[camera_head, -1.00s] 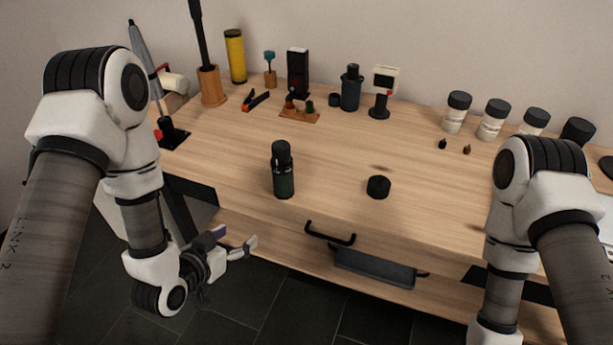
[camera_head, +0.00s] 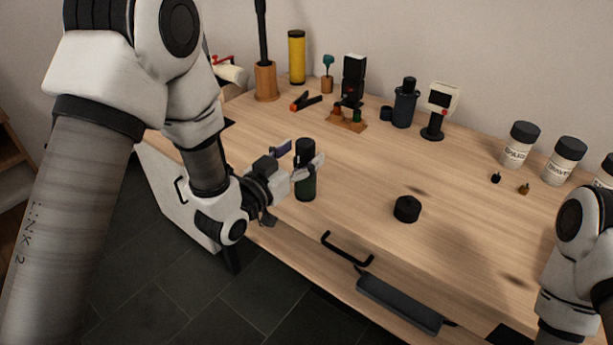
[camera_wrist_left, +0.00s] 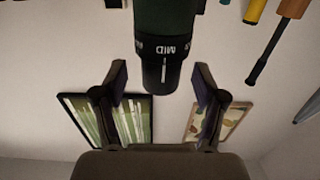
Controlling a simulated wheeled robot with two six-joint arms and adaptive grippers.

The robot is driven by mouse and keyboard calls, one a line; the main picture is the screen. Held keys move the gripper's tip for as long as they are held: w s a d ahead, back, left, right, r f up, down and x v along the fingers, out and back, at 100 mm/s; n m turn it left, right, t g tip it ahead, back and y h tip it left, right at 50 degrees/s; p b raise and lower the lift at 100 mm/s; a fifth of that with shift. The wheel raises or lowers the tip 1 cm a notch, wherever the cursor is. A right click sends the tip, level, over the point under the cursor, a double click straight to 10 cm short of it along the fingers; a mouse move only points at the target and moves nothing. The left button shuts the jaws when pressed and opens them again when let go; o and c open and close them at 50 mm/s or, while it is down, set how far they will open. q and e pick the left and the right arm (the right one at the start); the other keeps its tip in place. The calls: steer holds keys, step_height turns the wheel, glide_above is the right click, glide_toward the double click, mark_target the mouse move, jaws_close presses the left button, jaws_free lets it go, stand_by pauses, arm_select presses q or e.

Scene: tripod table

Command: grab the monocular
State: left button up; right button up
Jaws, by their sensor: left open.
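The monocular (camera_head: 306,187), a dark green cylinder with a black upper part, stands upright near the front edge of the table. In the left wrist view the monocular (camera_wrist_left: 166,46) appears upside down, with MID lettering on its black part. My left gripper (camera_head: 301,156) is open at the monocular's upper part. In the left wrist view the fingers of my left gripper (camera_wrist_left: 162,78) lie on either side of the black end, with gaps on both sides. My right arm shows at the right edge, but its gripper is out of view.
A round black cap (camera_head: 407,209) sits to the right on the wooden table (camera_head: 350,195). Behind stand a small wooden stand (camera_head: 346,125), a dark bottle (camera_head: 404,108) and a white-headed device (camera_head: 437,112). White jars (camera_head: 520,145) stand at the right. A drawer handle (camera_head: 347,249) juts out in front.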

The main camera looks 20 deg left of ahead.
arm_select(q)
steer(key=shift+x, duration=1.1)
steer(key=shift+a, duration=0.1)
jaws_close()
steer(key=shift+r, duration=0.1)
